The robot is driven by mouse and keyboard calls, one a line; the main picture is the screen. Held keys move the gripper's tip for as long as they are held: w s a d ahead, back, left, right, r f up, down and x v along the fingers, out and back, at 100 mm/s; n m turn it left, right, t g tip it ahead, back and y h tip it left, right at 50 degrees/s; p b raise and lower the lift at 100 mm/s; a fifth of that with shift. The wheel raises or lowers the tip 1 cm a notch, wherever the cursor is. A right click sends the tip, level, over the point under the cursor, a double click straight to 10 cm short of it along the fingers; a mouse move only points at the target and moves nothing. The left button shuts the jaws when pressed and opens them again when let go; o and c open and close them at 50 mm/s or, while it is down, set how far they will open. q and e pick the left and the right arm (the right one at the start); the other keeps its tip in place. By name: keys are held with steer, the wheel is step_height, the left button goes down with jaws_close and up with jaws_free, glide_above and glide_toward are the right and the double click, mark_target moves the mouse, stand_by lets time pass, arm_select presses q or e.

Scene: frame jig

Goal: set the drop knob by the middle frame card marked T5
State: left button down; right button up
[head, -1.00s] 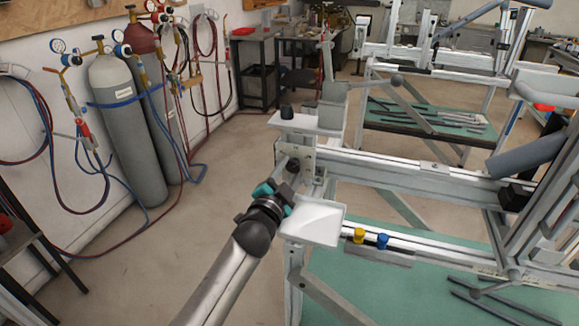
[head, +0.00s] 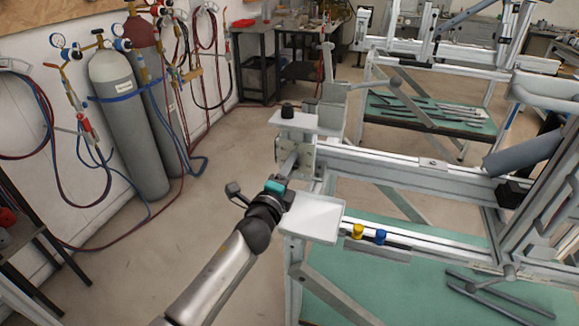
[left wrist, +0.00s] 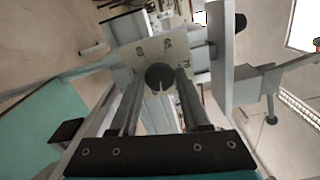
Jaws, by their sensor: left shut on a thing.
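The drop knob (left wrist: 160,76) is a dark round knob with a pale pointer mark, in front of a pale dial plate (left wrist: 150,47) in the left wrist view. The plate carries small marks that I cannot read surely. My left gripper (left wrist: 161,84) has its two fingers on either side of the knob and is shut on it. In the head view my left gripper (head: 288,165) reaches the plate at the left end of the frame jig (head: 400,170), and its fingers hide the knob. I cannot make out a card marked T5. My right gripper is not in view.
A white tray (head: 314,219) sits just right of my left wrist. A yellow knob (head: 358,231) and a blue knob (head: 381,237) stand on the lower rail. Gas cylinders (head: 128,125) and hoses line the left wall. The floor between is clear.

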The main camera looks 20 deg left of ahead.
arm_select(q)
steer(key=shift+m, duration=1.9)
steer(key=shift+c, duration=1.9)
jaws_free()
steer(key=s, duration=1.5)
steer(key=shift+s+a+p, duration=0.15)
steer(key=shift+a+p, duration=0.15)
